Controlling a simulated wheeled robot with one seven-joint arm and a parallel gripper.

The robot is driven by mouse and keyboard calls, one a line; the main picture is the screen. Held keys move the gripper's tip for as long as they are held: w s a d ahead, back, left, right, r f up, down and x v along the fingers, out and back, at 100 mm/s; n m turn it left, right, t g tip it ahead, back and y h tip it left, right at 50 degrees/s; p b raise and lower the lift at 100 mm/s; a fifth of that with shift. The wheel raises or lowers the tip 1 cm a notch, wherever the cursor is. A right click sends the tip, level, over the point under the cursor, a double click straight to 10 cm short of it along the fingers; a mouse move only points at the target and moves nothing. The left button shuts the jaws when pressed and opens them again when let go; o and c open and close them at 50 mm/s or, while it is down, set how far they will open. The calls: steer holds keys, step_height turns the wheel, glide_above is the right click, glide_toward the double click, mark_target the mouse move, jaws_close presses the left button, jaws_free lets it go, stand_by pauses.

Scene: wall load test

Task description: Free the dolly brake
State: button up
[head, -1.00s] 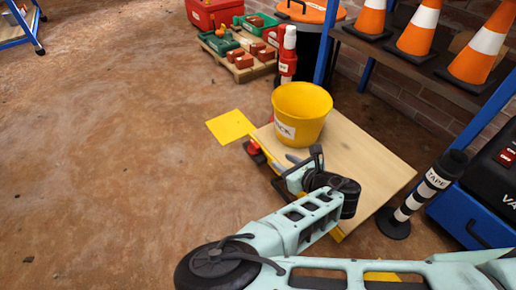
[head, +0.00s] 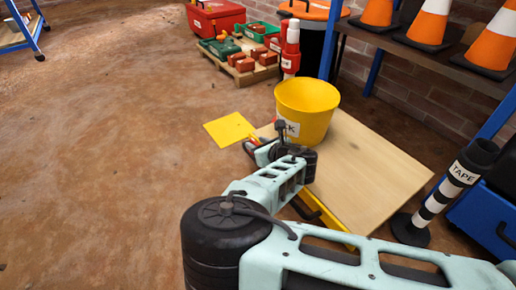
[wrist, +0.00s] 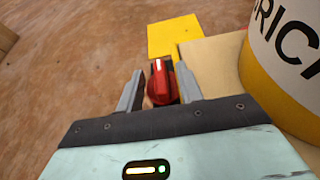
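The dolly (head: 375,170) has a pale wooden deck with yellow edging; its deck corner also shows in the wrist view (wrist: 218,65). A yellow bucket (head: 310,105) labelled BRICK stands on it, close on the right in the wrist view (wrist: 262,75). The red brake lever (wrist: 161,82) is at the dolly's left corner. My gripper (wrist: 159,80) is open, with one finger on each side of the lever. A gap shows at the left finger; contact at the right finger is unclear.
A yellow floor square (head: 229,129) lies beyond the dolly corner. A striped TAPE post (head: 440,195) stands right of the dolly. A shelf with cones (head: 430,28) is behind.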

jaws_close()
steer(key=shift+a+m+h, duration=0.15)
steer(key=shift+m+h, duration=0.15)
steer(key=m+h, duration=0.1)
steer(key=m+t+h, duration=0.1)
steer(key=m+h+p, duration=0.1)
steer(key=shift+s+a+f+t+h, duration=0.1)
steer(key=shift+s+a+t+h, duration=0.1)
steer(key=shift+a+t+h, duration=0.15)
steer(key=m+h, duration=0.5)
steer(key=h, duration=0.1)
steer(key=shift+w+a+m, duration=0.1)
steer(key=shift+a+m, duration=0.2)
steer(key=shift+m, duration=0.1)
steer(key=m+h, duration=0.2)
steer(key=m+g+h, duration=0.1)
steer(key=h, duration=0.1)
steer(key=shift+w+a+m+g, duration=0.15)
steer(key=shift+m+g, duration=0.1)
steer(key=shift+m, duration=0.15)
steer(key=m+g+h+b, duration=0.1)
steer(key=m+h, duration=0.1)
steer(key=m+g+h+b, duration=0.1)
steer(key=m+g+h, duration=0.1)
steer(key=shift+w+a, duration=0.15)
steer(key=shift+w, duration=0.05)
steer(key=shift+m+g+h, duration=0.25)
steer(key=shift+m+g, duration=0.25)
steer(key=shift+g, duration=0.1)
